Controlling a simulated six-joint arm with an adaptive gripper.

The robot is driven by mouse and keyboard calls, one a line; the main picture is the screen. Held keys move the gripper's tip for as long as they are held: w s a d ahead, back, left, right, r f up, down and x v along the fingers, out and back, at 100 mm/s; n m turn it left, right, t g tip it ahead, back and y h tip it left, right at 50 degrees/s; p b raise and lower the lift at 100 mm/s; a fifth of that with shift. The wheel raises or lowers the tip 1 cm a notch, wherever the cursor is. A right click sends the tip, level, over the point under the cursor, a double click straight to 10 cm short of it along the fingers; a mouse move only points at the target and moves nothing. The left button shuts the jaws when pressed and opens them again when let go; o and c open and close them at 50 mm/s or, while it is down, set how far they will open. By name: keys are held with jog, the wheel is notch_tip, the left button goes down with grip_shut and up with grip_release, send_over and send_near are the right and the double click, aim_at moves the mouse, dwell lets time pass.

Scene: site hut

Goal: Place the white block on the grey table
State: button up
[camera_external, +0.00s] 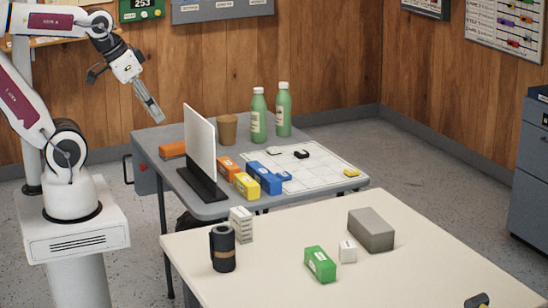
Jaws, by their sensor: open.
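A small white block (347,252) stands on the cream table (440,215) in front, between a green block and a larger grey-brown block. The grey table (225,210) stands behind the cream one, nearer the wood wall. My gripper (158,118) points down and to the right, above and beyond the left end of the grey table. It is open, with nothing seen in it, and far from the white block. The gap between its fingers is too small to make out.
An upright white panel (200,140), two green bottles (259,115), a brown cup (227,130), coloured blocks (264,177) and a gridded sheet (310,165) occupy the grey table. A black cylinder (222,250) and a white ribbed block (241,225) stand on the cream table's left.

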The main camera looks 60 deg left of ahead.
jog(key=shift+s+a, duration=0.15)
jog(key=shift+s, duration=0.55)
jog(key=shift+o, duration=0.5)
jog(key=shift+w, duration=0.1)
jog(key=w+d+f+m, duration=0.15)
jog(key=w+d, duration=0.35)
jog(key=w, duration=0.7)
jog(key=w+d+f+m, duration=0.15)
jog(key=w+d, duration=0.35)
jog(key=w, duration=0.7)
jog(key=w+d+f, duration=0.7)
jog(key=d+f, duration=0.1)
jog(key=f, duration=0.4)
jog(key=w+d+f+m+g+h, duration=0.1)
jog(key=w+d+f, duration=0.5)
jog(key=d+f, duration=0.3)
notch_tip(320, 180, down, 3)
jog(key=shift+w+d+r+m+g+h, duration=0.2)
jog(key=shift+w+m+g+h, duration=0.1)
jog(key=shift+w, duration=0.1)
